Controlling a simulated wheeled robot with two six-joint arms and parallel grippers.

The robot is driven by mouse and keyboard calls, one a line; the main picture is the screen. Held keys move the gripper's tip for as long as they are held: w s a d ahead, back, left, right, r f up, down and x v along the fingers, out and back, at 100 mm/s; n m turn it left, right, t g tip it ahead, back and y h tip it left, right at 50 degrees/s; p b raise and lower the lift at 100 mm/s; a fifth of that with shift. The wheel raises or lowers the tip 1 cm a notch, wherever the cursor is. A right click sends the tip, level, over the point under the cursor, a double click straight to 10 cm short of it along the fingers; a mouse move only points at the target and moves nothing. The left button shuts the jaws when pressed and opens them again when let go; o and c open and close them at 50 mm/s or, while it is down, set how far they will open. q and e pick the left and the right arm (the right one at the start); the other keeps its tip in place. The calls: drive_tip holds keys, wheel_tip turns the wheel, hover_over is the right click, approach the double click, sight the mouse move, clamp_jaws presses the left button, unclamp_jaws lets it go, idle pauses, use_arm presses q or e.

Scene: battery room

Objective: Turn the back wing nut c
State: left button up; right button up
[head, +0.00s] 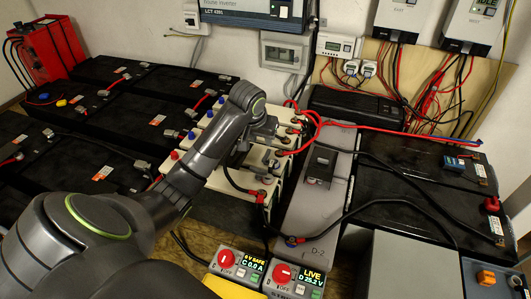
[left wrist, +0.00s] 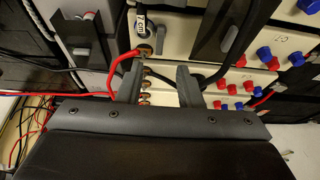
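My left gripper (head: 260,140) hangs over a row of cream battery cells (head: 230,177) with red and blue caps. In the left wrist view the left gripper (left wrist: 160,80) is open, its two fingers apart with nothing clearly held. Several copper-coloured studs (left wrist: 145,84) show between the fingers. A red cable runs past the left finger, and a black cable passes behind the right finger. I cannot tell which part is back wing nut c; the gripper partly hides the terminals. My right gripper is not in view.
Two control boxes with red knobs (head: 227,260) (head: 282,273) stand in front; one reads "0 V SAFE", the other "LIVE". Black batteries (head: 125,124) fill the left, and others (head: 410,195) stand right. A grey cover marked D-2 (head: 312,220) lies between. Loose cables cross the area.

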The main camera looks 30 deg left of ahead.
sight(266, 155)
use_arm(q)
drive_tip(key=x, duration=1)
drive_tip(key=shift+w+f, duration=0.1)
drive_tip(key=shift+f, duration=0.05)
clamp_jaws()
